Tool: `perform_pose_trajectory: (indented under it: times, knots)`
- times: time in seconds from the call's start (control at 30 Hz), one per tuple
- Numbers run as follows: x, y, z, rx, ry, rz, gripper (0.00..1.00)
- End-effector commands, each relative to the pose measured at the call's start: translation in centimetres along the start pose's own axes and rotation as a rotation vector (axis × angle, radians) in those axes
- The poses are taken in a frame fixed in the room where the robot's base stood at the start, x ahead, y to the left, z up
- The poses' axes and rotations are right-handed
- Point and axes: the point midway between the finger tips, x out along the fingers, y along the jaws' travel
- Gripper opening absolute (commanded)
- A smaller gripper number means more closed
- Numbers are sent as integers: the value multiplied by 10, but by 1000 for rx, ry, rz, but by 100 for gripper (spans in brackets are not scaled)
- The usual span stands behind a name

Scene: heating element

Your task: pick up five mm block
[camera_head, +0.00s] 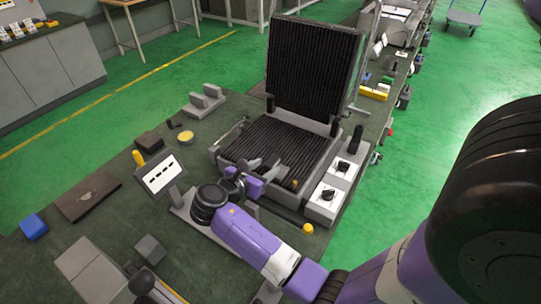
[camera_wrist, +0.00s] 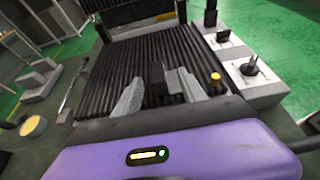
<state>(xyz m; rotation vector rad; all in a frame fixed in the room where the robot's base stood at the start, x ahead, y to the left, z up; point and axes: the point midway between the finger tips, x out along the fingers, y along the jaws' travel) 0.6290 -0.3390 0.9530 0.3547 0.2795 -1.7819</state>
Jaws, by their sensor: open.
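My gripper (camera_wrist: 158,96) is open above the ribbed black lower plate (camera_wrist: 105,72) of the heating element. Its two grey fingers are spread apart in the wrist view. In the head view my gripper (camera_head: 262,168) is over the front middle of the lower plate (camera_head: 303,143), and the block is hard to make out there.
The ribbed upper plate (camera_head: 313,68) stands raised behind. A control box with black knobs (camera_head: 336,182) is along the right side. A tilted display (camera_head: 160,174) stands left of my arm. A yellow disc (camera_head: 186,136), grey blocks (camera_head: 205,98) and a blue cube (camera_head: 33,226) lie left on the bench.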

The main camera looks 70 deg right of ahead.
Motion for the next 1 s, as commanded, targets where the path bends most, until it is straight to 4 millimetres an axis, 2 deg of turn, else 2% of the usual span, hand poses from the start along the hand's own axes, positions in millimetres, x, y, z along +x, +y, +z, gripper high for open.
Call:
perform_pose_trajectory:
  times: [0.17, 0.67, 1.0]
  knots:
    - [3, 0, -1, 0, 0, -1, 49]
    - [38, 0, -6, 2, 0, -1, 49]
    - [69, -1, -7, 2, 0, -1, 49]
